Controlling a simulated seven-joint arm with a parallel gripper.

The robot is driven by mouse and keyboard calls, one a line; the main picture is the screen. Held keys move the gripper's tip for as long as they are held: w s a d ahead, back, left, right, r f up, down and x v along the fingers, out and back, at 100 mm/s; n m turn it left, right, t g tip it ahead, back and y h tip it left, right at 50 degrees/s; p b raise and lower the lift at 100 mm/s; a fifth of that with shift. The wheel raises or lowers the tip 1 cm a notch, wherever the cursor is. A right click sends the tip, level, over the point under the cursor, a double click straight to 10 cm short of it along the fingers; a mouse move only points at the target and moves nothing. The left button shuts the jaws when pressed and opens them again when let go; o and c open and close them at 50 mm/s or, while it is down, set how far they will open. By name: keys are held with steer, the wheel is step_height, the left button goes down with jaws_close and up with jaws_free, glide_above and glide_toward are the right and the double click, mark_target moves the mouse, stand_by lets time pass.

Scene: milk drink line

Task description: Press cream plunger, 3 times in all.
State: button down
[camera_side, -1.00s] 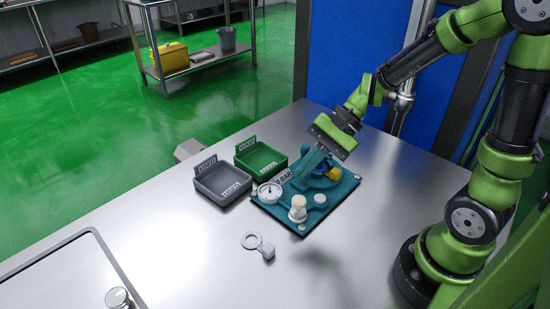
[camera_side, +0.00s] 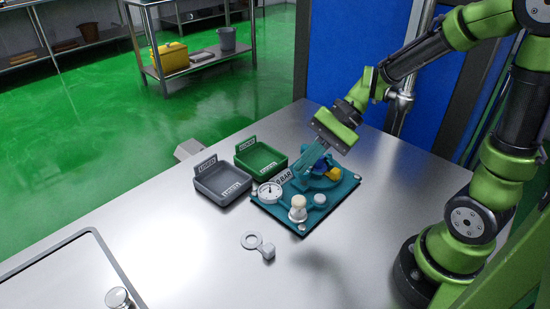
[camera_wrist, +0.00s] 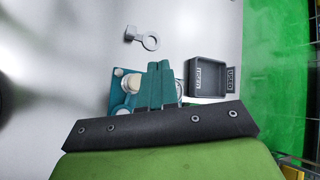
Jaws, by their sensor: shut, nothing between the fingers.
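The cream plunger (camera_side: 298,203) has a cream-coloured cap on a white base and stands upright at the front of the teal board (camera_side: 342,194). In the wrist view its cap (camera_wrist: 133,83) shows just left of my fingers. My gripper (camera_side: 303,172) is shut and empty, its teal fingers slanting down over the back part of the board. It is behind the plunger and apart from it in the side view. In the wrist view the closed fingertips (camera_wrist: 159,66) hide part of the board.
On the board are a round gauge (camera_side: 270,192), a BAR label (camera_side: 284,177), a white button (camera_side: 320,199) and a yellow-and-blue part (camera_side: 333,174). A grey tray (camera_side: 222,198) and a green tray (camera_side: 261,172) stand left. A ringed tool (camera_side: 252,240) lies in front.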

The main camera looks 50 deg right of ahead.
mark_target(297, 201)
steer(key=shift+f, duration=3.25)
steer(key=shift+f, duration=0.4)
steer(key=shift+f, duration=1.05)
stand_by(0.5)
steer(key=shift+r, duration=1.5)
steer(key=shift+r, duration=2.5)
